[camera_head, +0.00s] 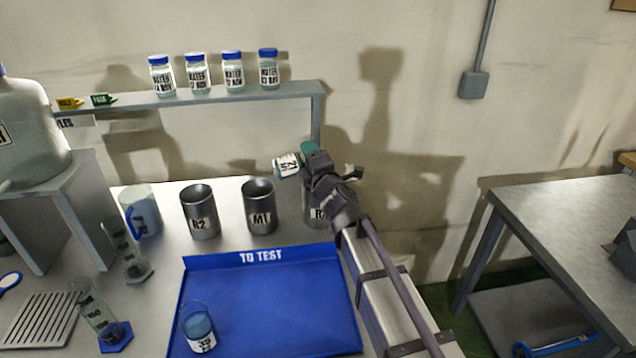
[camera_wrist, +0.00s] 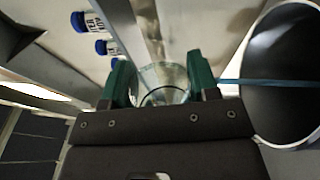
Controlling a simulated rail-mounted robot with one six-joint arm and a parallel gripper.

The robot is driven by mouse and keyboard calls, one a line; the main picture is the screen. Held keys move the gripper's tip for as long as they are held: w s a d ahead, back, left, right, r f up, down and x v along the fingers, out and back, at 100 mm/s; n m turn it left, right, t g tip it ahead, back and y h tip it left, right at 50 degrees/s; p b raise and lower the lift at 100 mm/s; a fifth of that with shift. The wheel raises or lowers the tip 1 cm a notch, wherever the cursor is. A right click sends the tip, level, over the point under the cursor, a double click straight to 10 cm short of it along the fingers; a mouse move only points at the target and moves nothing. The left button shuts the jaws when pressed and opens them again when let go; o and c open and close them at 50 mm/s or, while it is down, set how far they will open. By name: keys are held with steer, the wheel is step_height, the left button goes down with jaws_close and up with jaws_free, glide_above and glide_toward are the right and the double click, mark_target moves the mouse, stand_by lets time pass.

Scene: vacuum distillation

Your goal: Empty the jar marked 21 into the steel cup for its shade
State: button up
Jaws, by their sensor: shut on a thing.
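My gripper (camera_head: 306,152) is shut on a small glass jar (camera_head: 287,166) with a white label, above the row of steel cups. The label looks turned over and seems to end in 21; the jar is tipped well over. In the wrist view the clear jar (camera_wrist: 161,78) sits between my green fingertips (camera_wrist: 160,90). A dark-mouthed steel cup (camera_wrist: 290,72) is at right there, with a thin teal streak across it, perhaps liquid. Steel cups R2 (camera_head: 200,213) and M1 (camera_head: 259,207) stand upright; a third cup (camera_head: 314,212) is partly hidden by my arm.
A blue TO TEST tray (camera_head: 270,300) holds a labelled jar of blue liquid (camera_head: 198,328). Several blue-capped jars stand on the shelf (camera_head: 200,97) behind. A blue-handled jug (camera_head: 141,212), glass cylinders and a rack (camera_head: 40,318) are at left. Another table (camera_head: 560,220) is at right.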

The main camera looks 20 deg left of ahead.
mark_target(302, 160)
steer(key=shift+w+d+m, duration=0.1)
steer(key=shift+m, duration=0.5)
stand_by(0.4)
